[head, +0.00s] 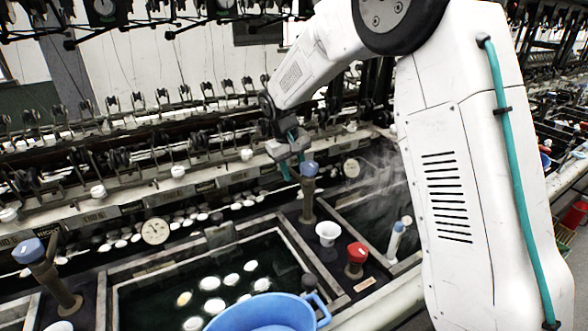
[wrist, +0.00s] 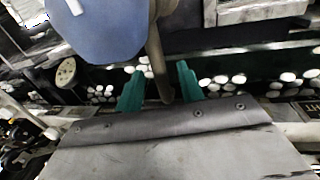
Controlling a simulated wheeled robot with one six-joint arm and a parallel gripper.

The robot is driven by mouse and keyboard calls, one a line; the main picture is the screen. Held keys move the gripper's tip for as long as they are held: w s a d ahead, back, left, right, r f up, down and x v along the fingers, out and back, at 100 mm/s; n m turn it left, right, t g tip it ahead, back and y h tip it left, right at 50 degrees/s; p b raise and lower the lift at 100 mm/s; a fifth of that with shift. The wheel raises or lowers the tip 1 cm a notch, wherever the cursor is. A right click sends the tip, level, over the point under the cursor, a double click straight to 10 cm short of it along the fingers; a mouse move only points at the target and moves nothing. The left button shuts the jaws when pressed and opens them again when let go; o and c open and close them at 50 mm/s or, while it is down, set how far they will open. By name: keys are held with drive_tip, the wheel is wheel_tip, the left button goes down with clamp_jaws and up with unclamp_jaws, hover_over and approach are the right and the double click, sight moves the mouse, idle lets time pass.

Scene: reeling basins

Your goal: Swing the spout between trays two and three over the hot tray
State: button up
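The spout (head: 308,205) is a brown upright post with a blue cap, standing on the divider between two sunken trays. The tray on its right (head: 345,205) has steam rising over it; the tray on its left (head: 112,300) holds dark water with white cocoons and shows no steam. My gripper (head: 290,168) is beside the blue cap, on its left, with its teal fingers pointing down. In the wrist view my gripper (wrist: 159,88) has its fingers spread, with the spout's brown pipe (wrist: 156,62) showing between them. I cannot tell whether either finger touches it.
A blue basin (head: 262,316) is in front. Another blue-capped spout (head: 48,275) stands at left. The reeling machinery runs behind the trays.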

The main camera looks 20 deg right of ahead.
clamp_jaws()
drive_tip(key=shift+d, duration=0.1)
drive_tip(key=s+d+m+g+y, duration=0.1)
drive_tip(key=d+m, duration=0.3)
drive_tip(key=m, duration=0.5)
drive_tip(key=s+d+m+g, duration=0.1)
drive_tip(key=s+d+m, duration=0.3)
drive_tip(key=m, duration=0.5)
drive_tip(key=shift+d+g+y, duration=0.3)
drive_tip(key=shift+d+y, duration=0.1)
idle(0.6)
unclamp_jaws()
drive_tip(key=shift+s, duration=0.1)
